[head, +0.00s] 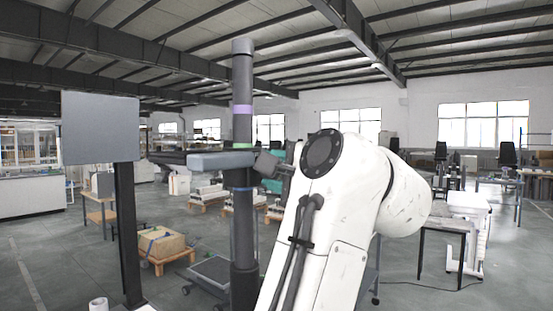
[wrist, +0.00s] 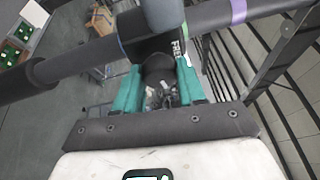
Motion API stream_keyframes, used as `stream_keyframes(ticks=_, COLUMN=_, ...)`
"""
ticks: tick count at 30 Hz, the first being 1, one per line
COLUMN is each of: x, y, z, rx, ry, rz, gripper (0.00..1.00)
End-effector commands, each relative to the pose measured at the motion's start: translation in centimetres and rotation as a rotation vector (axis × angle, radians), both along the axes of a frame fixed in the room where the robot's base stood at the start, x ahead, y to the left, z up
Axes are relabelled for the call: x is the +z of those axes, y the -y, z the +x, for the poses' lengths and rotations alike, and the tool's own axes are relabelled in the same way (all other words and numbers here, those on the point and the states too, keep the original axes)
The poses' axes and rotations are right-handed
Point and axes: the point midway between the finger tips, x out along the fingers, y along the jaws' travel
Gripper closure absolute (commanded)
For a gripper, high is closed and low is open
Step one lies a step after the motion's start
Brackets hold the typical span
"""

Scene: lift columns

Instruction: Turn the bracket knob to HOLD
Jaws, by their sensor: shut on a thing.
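The dark column (head: 242,225) stands upright at the centre of the head view, with purple, green and blue bands. A blue-grey bracket (head: 215,160) is around it between the green and blue bands; its rounded arm (wrist: 164,12) shows at the top of the wrist view. My gripper (wrist: 159,70) has its teal fingers shut on the dark bracket knob (wrist: 157,64), one finger on each side. White lettering beginning "FRE" (wrist: 178,47) shows beside the knob, partly covered by the right finger. No HOLD mark and no pointer can be made out.
A grey panel on a black post (head: 100,128) stands left of the column. A carton on a wooden dolly (head: 162,245) is on the floor behind.

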Motion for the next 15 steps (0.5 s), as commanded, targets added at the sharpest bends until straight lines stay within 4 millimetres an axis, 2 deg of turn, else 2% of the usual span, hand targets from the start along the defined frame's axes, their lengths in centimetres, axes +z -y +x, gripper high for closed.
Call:
stream_keyframes(ticks=1, x=0.55, y=0.14, z=-0.02, rx=-0.003, ry=-0.007, rz=0.016, gripper=0.91)
stream_keyframes(ticks=15, x=0.30, y=0.23, z=0.01, rx=-0.005, ry=-0.056, rz=0.053, gripper=0.91)
